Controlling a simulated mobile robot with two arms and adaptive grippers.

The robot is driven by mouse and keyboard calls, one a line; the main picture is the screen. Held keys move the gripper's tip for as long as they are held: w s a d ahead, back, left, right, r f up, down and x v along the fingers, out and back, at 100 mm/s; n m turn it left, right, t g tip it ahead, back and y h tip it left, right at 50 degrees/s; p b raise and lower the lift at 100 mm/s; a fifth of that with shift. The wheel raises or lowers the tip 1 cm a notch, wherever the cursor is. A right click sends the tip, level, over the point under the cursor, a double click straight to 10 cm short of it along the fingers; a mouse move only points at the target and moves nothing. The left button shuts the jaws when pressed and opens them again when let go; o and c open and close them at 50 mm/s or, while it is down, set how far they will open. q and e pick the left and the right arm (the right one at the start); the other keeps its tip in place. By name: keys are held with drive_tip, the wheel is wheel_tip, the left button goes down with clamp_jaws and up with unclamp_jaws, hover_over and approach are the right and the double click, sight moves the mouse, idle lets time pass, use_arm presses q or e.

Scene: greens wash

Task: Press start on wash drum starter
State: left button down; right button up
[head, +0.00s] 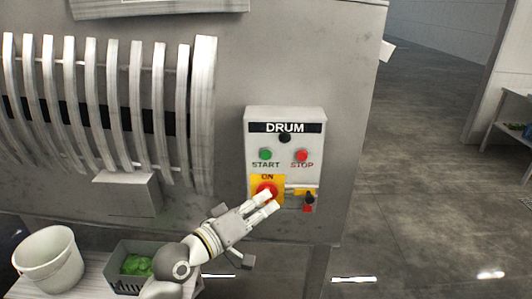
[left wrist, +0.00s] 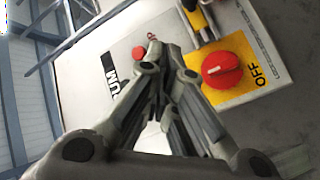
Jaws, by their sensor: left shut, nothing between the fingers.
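The wash drum starter (head: 285,115) is a light grey box labelled DRUM on the grey machine's front. Its green START button (head: 265,154) is at left and its red STOP button (head: 302,155) at right. Below is a red rotary switch (head: 265,187) on a yellow plate marked ON. My left gripper (head: 271,199) is shut and empty, its fingertips in front of the switch's lower right; contact cannot be told. In the left wrist view the red switch (left wrist: 221,69) is right of my fingers, with OFF readable, and the red button (left wrist: 138,53) shows beyond them. The green button is hidden there. My right gripper is not in view.
The ribbed drum (head: 130,110) is left of the starter. A padlock-like dark part (head: 309,198) hangs beside the switch. Below left are a white bucket (head: 48,260) and a grey crate (head: 120,286) with greens (head: 137,265). Open floor lies to the right.

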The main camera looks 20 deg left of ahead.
sight(266, 155)
use_arm(q)
drive_tip(key=shift+m+h, duration=0.3)
drive_tip(key=shift+h, duration=0.3)
drive_tip(key=r, duration=0.1)
drive_tip(key=s+r, duration=0.1)
drive_tip(key=r, duration=0.2)
drive_tip(key=shift+s+d+r, duration=0.15)
drive_tip(key=shift+s+d, duration=0.15)
drive_tip(key=shift+d, duration=0.1)
drive_tip(key=shift+w, duration=0.1)
drive_tip(key=shift+w+a+b, duration=0.35)
drive_tip(key=shift+w+a, duration=0.05)
drive_tip(key=shift+w, duration=1)
drive_tip(key=shift+w+a+b, duration=0.4)
drive_tip(key=shift+w+a, duration=0.05)
drive_tip(key=shift+w, duration=0.95)
drive_tip(key=shift+w+a+b, duration=0.35)
drive_tip(key=shift+w+a, duration=0.05)
drive_tip(key=shift+w, duration=1)
